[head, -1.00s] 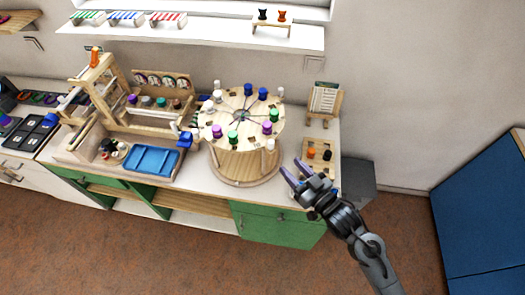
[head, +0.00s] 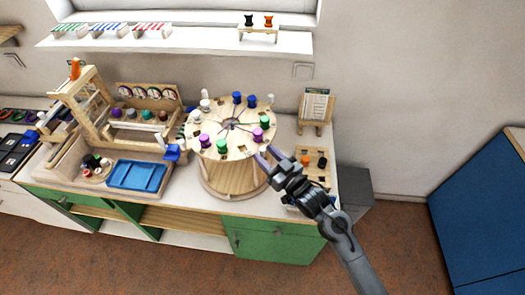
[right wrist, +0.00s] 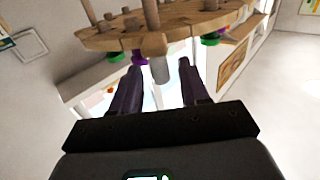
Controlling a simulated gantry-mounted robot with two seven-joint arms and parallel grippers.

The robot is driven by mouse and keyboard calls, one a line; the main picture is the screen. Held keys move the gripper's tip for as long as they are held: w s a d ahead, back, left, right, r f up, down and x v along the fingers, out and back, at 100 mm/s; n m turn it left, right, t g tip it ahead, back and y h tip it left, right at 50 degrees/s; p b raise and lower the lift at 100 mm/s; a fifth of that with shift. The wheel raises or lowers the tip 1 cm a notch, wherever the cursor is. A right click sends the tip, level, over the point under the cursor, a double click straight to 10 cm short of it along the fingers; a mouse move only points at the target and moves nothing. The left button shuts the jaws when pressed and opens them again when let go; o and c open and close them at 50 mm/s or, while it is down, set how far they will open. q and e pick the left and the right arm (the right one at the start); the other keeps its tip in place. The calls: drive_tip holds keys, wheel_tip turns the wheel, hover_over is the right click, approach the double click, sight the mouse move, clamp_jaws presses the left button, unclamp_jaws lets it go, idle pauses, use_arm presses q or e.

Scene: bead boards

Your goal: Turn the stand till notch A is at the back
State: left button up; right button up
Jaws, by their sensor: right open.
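The round wooden stand (head: 235,150) stands on the counter, with blue, green, purple and white spools around its top. Its notches are small and I cannot read any letter, so I cannot tell where notch A is. My right gripper (head: 265,156) is open at the stand's front right edge. In the right wrist view the stand's rim (right wrist: 150,42) is above the fingers. A whitish peg or spool (right wrist: 160,68) lies in line with the gap between the two purple fingers (right wrist: 158,85); I cannot tell if either touches it. My left gripper is not in view.
A blue tray (head: 144,175) and a wooden frame (head: 82,95) are left of the stand. A small board with spools (head: 318,179) lies on its right, close to my right arm. A card on an easel (head: 316,106) stands behind it. A shelf (head: 180,40) runs above.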

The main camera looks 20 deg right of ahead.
drive_tip(key=shift+x, duration=1.2)
clamp_jaws()
